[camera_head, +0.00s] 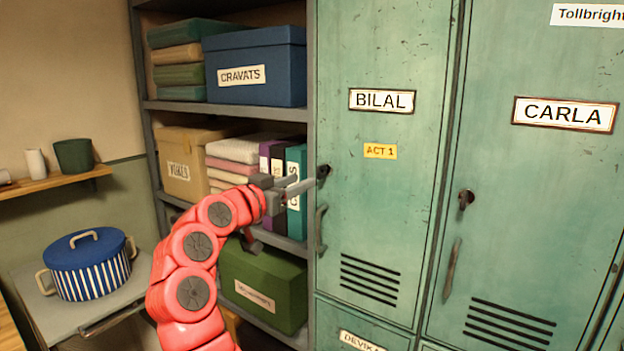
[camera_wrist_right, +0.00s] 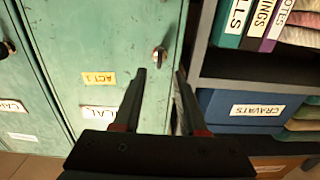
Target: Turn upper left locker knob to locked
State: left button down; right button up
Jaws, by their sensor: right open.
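The upper left locker is the green door labelled BILAL (camera_head: 382,210). Its small dark knob (camera_head: 323,172) sits at the door's left edge, above the pull handle (camera_head: 321,230). The knob also shows in the right wrist view (camera_wrist_right: 158,57), as a metal piece on a round plate; its exact turn is hard to tell. My right gripper (camera_head: 298,187) is open and empty, just left of the knob and apart from it. In the wrist view its fingers (camera_wrist_right: 160,74) point toward the knob, which appears between and beyond the tips. My left gripper is not in view.
The CARLA locker (camera_head: 530,170) with its own knob (camera_head: 466,199) is to the right. A shelf unit with a blue CRAVATS box (camera_head: 255,90), binders and a green box (camera_head: 262,287) stands left of the lockers. A blue striped pot (camera_head: 90,268) stands at lower left.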

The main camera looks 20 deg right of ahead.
jog(key=v, duration=1)
jog(key=shift+b, duration=0.35)
jog(key=shift+s, duration=0.1)
